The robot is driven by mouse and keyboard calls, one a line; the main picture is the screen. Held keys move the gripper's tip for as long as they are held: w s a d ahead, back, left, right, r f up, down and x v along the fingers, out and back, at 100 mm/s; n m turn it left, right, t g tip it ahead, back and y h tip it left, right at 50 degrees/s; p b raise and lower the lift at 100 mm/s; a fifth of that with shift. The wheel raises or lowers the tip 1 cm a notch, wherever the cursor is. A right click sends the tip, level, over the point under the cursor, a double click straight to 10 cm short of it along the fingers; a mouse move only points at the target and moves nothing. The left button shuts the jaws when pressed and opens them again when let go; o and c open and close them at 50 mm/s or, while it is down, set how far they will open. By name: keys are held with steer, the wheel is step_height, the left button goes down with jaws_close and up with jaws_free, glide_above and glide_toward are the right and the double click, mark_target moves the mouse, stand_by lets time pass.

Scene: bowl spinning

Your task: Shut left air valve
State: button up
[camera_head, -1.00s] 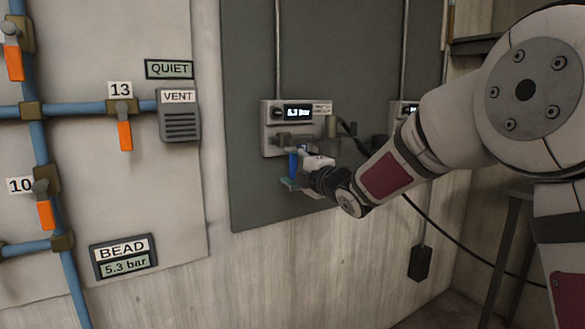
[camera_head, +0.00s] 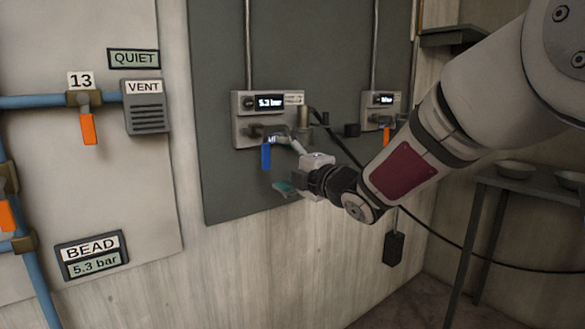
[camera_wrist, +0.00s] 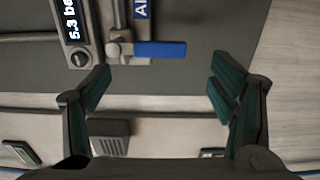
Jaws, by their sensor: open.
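The left air unit (camera_head: 242,138) on the dark grey panel has a display reading 5.3 bar. Its blue valve handle (camera_head: 266,156) hangs straight down below the valve body. My gripper (camera_head: 288,168) is open and empty, just right of the handle and apart from it. In the wrist view the blue handle (camera_wrist: 160,49) lies sideways, ahead of the two green-padded fingers (camera_wrist: 160,85), with lettering beside it. The unit's display (camera_wrist: 75,30) is partly in that view at upper left.
A second air unit (camera_head: 370,122) with an orange handle (camera_head: 387,135) is to the right, partly behind my arm. A black hose (camera_head: 345,150) runs between. A VENT box (camera_head: 147,110), orange valve 13 (camera_head: 88,129) and BEAD gauge (camera_head: 92,258) are left. A shelf with bowls (camera_head: 516,170) stands right.

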steer(key=v, duration=0.3)
steer(key=shift+s+d, duration=0.1)
steer(key=shift+s, duration=0.15)
